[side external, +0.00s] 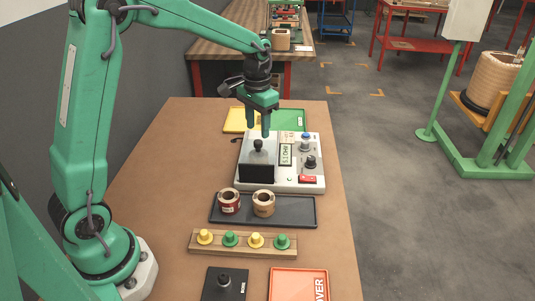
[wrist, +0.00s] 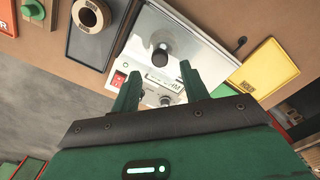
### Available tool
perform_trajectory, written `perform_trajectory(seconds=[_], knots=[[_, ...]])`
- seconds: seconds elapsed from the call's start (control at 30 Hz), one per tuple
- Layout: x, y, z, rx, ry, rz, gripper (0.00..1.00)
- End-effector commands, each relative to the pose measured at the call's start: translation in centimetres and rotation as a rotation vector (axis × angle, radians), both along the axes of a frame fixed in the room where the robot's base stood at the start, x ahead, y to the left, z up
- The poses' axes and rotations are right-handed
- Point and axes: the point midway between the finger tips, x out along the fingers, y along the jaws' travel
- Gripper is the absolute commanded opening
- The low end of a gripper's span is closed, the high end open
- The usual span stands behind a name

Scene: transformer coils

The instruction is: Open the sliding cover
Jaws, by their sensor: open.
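The sliding cover is a grey metal plate (side external: 262,157) on the left part of a white test instrument (side external: 310,150), with a black knob (side external: 258,146) upright on it. What lies under the cover is hidden. In the wrist view the cover (wrist: 190,40) and its knob (wrist: 161,52) show just beyond the fingertips. My gripper (side external: 257,130) is open and empty, pointing down just above the knob. Its two fingers also show in the wrist view (wrist: 160,72), spread wider than the knob and apart from it.
The instrument carries a display (side external: 286,155), a red switch (side external: 307,179) and dials. In front are a black tray (side external: 290,214) with two coils, a wooden rack (side external: 267,245) of yellow and green pegs, and an orange tray (side external: 297,285). Yellow (side external: 236,118) and green (side external: 294,115) trays lie behind.

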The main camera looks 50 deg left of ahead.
Motion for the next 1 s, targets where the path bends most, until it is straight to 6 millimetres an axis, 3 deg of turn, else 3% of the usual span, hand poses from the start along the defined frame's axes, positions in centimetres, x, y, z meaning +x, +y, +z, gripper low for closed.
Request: perform_trajectory(seconds=[0.33,0.73,0.77,1.0], knots=[[-0.1,0.0,-3.8,0.0,0.002,0.0,0.45],[0.0,0.0,-4.4,0.0,0.0,0.0,0.45],[0.0,0.0,-4.4,0.0,0.0,0.0,0.43],[0.0,0.0,-4.4,0.0,0.0,0.0,0.0]])
